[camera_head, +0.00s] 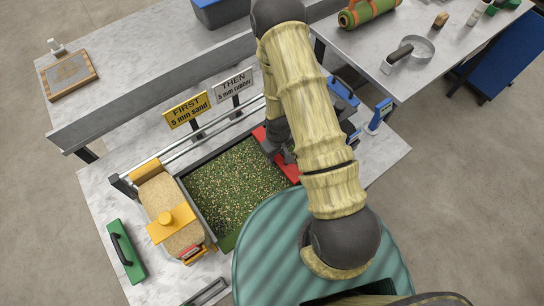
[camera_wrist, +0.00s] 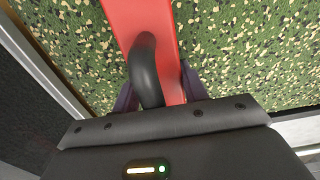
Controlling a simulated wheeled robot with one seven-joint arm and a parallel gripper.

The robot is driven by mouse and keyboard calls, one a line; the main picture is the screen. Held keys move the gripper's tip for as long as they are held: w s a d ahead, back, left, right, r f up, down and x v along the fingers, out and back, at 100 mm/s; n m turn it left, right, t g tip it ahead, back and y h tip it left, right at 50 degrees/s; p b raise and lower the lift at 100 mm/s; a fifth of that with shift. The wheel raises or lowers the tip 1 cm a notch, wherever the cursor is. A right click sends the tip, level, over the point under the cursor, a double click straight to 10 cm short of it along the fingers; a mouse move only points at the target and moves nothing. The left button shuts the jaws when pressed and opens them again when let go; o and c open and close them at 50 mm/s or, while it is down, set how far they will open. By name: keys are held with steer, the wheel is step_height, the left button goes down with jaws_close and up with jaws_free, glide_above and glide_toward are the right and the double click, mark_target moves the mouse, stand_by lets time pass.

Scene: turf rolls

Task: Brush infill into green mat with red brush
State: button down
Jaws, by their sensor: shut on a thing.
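The green mat (camera_head: 235,185) lies in a framed bed on the work table, speckled with tan grains. It fills much of the wrist view (camera_wrist: 235,50), with tan grains scattered over the green. The red brush (camera_head: 288,168) is over the mat's right part in the head view, partly hidden by my arm. In the wrist view, the brush (camera_wrist: 172,45) shows as a long red bar with a black looped handle. My gripper (camera_wrist: 158,88) is shut on this handle, a fingertip on each side. The bristles are hidden, so I cannot tell whether they touch the mat.
A sand-filled spreader (camera_head: 155,195) with yellow parts stands at the mat's left. A green block with a black handle (camera_head: 125,252) lies farther left. A yellow "FIRST 5 mm sand" sign (camera_head: 187,109) and a white "THEN 5 mm rubber" sign (camera_head: 233,84) stand behind the bed.

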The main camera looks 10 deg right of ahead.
mark_target(290, 149)
steer(key=shift+w+d, duration=0.4)
steer(key=shift+d, duration=0.55)
steer(key=shift+w+d, duration=0.4)
steer(key=shift+d, duration=0.55)
steer(key=shift+w+d, duration=0.4)
steer(key=shift+d, duration=0.55)
steer(key=shift+a, duration=0.15)
steer(key=shift+s+a+b, duration=0.1)
steer(key=shift+s+a, duration=0.35)
steer(key=shift+a, duration=0.5)
steer(key=shift+s+a+b, duration=0.1)
steer(key=shift+s+a, duration=0.3)
steer(key=shift+a, duration=0.5)
steer(key=shift+s+a+b, duration=0.1)
steer(key=shift+s+a, duration=0.35)
steer(key=shift+a, duration=0.5)
steer(key=shift+d, duration=0.1)
steer(key=shift+w+d, duration=0.45)
steer(key=shift+d, duration=0.5)
steer(key=shift+w+d, duration=0.4)
steer(key=shift+d, duration=0.55)
steer(key=shift+w+d, duration=0.45)
steer(key=shift+d, duration=0.5)
